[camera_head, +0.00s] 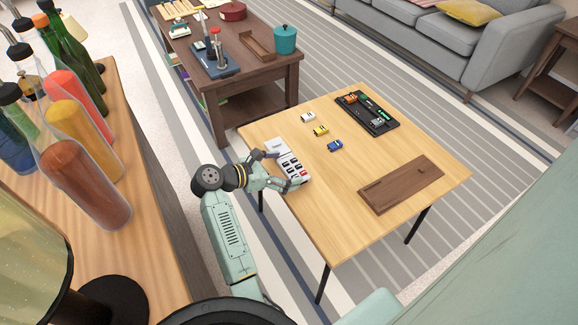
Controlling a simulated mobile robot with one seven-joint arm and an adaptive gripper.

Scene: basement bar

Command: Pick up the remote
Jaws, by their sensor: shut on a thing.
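The remote (291,163) is a pale grey slab with several dark buttons and some red ones. It is at the left edge of the light wooden table (335,185). My gripper (279,170) reaches in from the left, with one finger at each side of the remote, and is shut on it. The arm hides part of the table edge below. I cannot tell whether the remote rests on the table or is slightly raised.
Toy cars in white (308,117), yellow (321,131) and blue (335,146) stand near the remote. A black tray (352,113) holds more cars. A brown wooden tray (385,190) lies at right. Bottles (85,180) crowd the left counter. The table's front middle is clear.

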